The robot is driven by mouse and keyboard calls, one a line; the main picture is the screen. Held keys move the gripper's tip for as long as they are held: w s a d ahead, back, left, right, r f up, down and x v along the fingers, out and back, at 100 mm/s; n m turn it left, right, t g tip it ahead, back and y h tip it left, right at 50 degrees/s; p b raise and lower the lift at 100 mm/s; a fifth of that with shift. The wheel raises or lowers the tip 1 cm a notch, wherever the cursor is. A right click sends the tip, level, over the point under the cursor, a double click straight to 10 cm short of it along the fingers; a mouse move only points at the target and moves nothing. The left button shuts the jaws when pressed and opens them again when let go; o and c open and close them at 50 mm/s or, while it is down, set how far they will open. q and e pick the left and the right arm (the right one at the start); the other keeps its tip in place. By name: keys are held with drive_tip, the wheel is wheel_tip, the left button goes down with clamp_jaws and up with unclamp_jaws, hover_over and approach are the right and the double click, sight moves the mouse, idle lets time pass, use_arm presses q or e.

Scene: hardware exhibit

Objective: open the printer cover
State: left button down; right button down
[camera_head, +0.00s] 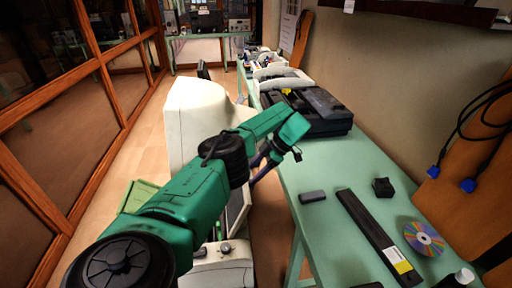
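A black, boxy machine (325,119), which looks like the printer, sits on the green table, near the wall. Its top looks dark and flat, and I cannot tell whether its cover is raised. My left arm reaches in from the lower left. Its green gripper end (293,133) is at the machine's near left side, over the table's left edge. I cannot tell whether it touches the machine. The fingers are too small and partly hidden to show their state. My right gripper is not in view.
The green table (335,208) holds a small dark block (312,197), a black cube (382,187), a long black bar (378,238) and a disc (424,239). A beige machine (190,118) stands left of the table. A white device (280,79) lies behind the black machine. Wood-framed glass lines the left.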

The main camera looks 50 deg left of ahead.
use_arm(q)
drive_tip(key=shift+s+f, duration=0.2)
unclamp_jaws()
drive_tip(key=shift+a, duration=0.1)
drive_tip(key=shift+s, duration=0.1)
drive_tip(key=shift+a+r, duration=0.1)
drive_tip(key=shift+r, duration=0.1)
drive_tip(key=shift+r, duration=0.25)
wheel_tip(320, 180, up, 19)
drive_tip(key=p, duration=1.1)
drive_tip(key=shift+r+p, duration=0.15)
drive_tip(key=shift+p, duration=0.25)
